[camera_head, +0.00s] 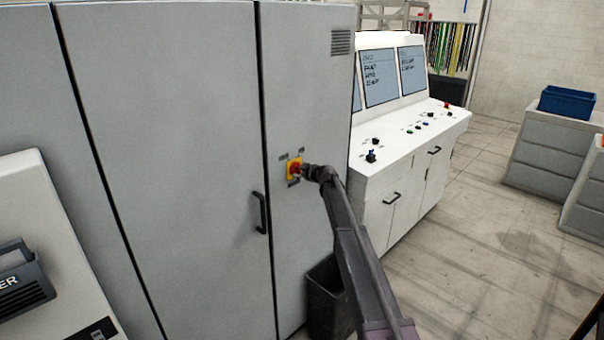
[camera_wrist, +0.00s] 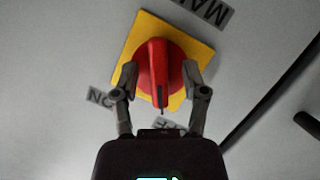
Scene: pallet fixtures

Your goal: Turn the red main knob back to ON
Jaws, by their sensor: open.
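The red main knob (camera_head: 293,169) sits on a yellow plate on the grey cabinet's right panel. In the wrist view the red knob (camera_wrist: 157,72) has a raised grip bar with a dark mark at its lower end. The yellow plate (camera_wrist: 144,28) looks tilted in that view, with small grey labels around it; one partly reads "MA" and one reads "ON" (camera_wrist: 101,97). My gripper (camera_wrist: 158,75) is open, with one finger on each side of the knob. I cannot tell whether the fingers touch it. In the head view my gripper (camera_head: 305,171) is at the knob.
The grey cabinet (camera_head: 170,140) has a dark door handle (camera_head: 261,213) left of and below the knob. A white control console (camera_head: 405,140) with screens stands to the right. A dark bin (camera_head: 328,295) stands below, behind my arm. Open floor lies at the right.

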